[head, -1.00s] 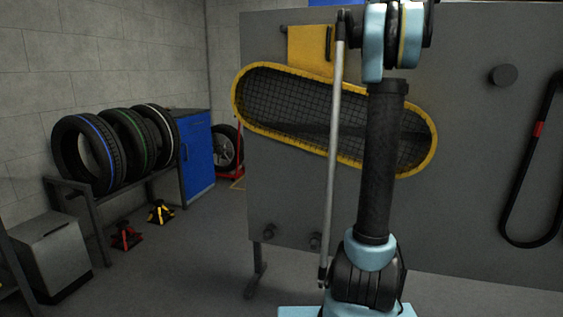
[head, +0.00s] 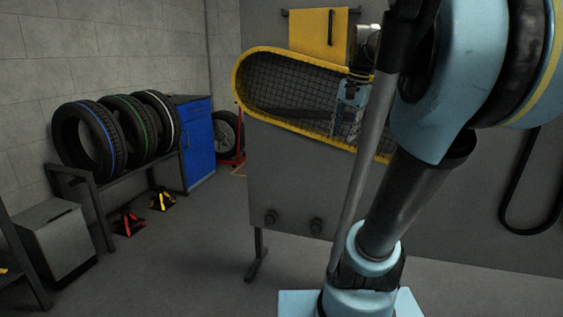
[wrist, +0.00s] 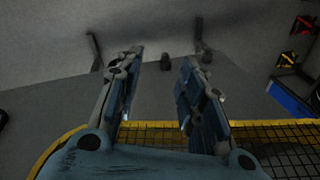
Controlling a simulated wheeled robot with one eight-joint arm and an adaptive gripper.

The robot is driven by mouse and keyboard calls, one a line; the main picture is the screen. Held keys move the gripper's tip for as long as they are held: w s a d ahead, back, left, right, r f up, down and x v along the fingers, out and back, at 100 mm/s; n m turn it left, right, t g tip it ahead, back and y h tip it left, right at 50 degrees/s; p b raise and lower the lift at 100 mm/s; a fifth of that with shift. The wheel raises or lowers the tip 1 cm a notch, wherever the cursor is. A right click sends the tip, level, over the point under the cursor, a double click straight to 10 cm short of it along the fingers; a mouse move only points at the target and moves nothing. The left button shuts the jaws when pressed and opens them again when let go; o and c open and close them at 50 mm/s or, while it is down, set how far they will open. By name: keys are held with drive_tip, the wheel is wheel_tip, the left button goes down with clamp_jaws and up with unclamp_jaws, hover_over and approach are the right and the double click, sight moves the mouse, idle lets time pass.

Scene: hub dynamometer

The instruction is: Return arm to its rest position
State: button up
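My arm (head: 410,200) rises in the right half of the head view, its lower link tilted and a large blue joint close to the camera. My gripper (head: 350,98) shows small beside it, in front of the yellow-rimmed mesh guard (head: 290,92). In the wrist view my gripper (wrist: 160,80) has its two fingers apart, with nothing between them. The guard's yellow edge and mesh (wrist: 275,133) show beneath the gripper there. I cannot tell how far the gripper is from the guard.
On the left are a tire rack (head: 92,205), a blue cabinet (head: 199,148) and red (head: 128,223) and yellow (head: 162,200) stands. Floor between is clear.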

drive_tip(key=s+f+n, duration=0.2)
drive_tip(key=s+f, duration=0.3)
drive_tip(key=f, duration=0.4)
drive_tip(key=s+f+n+h, duration=0.1)
drive_tip(key=s+f+n, duration=0.2)
drive_tip(key=f, duration=0.6)
drive_tip(key=s+f+n, duration=0.2)
drive_tip(key=s+f, duration=0.5)
drive_tip(key=f, duration=0.2)
drive_tip(key=shift+a+f+n, duration=0.15)
drive_tip(key=shift+a+n, duration=0.15)
drive_tip(key=shift+w+f, duration=0.2)
drive_tip(key=shift+w, duration=0.25)
